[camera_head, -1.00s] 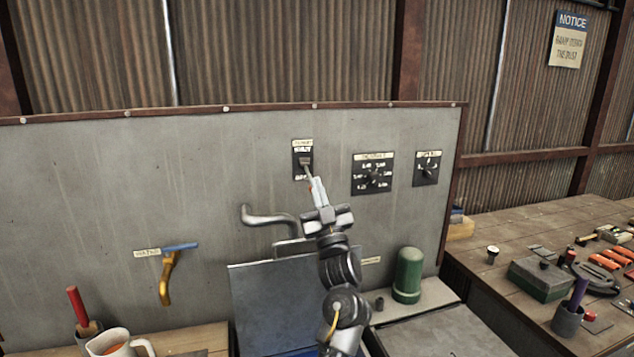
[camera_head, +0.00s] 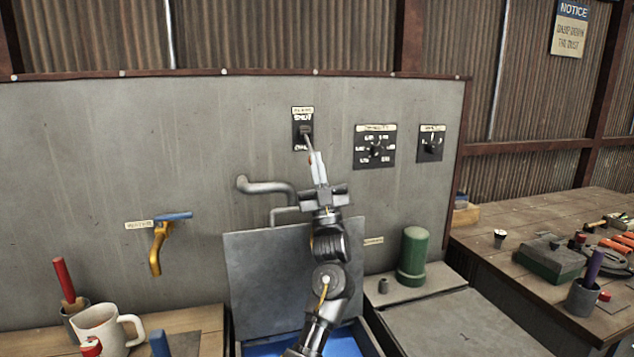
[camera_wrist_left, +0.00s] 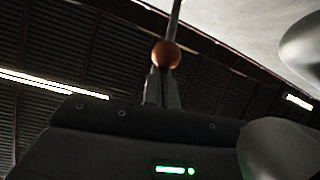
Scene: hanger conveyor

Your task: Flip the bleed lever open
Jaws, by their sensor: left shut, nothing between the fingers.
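The lever is on a small black plate (camera_head: 302,142) on the upper grey panel. The plate has a pale label on top and white lettering that seems to read SHUT above; the lower word is hard to read. A thin lever rod (camera_head: 309,143) sticks out from the plate towards my gripper. My left gripper (camera_head: 317,156) is shut and empty, pointing up at the rod's near end. In the left wrist view, a copper-coloured ball (camera_wrist_left: 166,55) on the rod sits at the closed fingertips, seemingly touching them. My right gripper is not in view.
Two dial plates (camera_head: 375,147) (camera_head: 430,143) are to the right of the lever. A bent grey pipe (camera_head: 265,188) is below left, with a yellow tap (camera_head: 158,245) further left. A green cylinder (camera_head: 413,257) and a mug (camera_head: 103,328) stand lower down.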

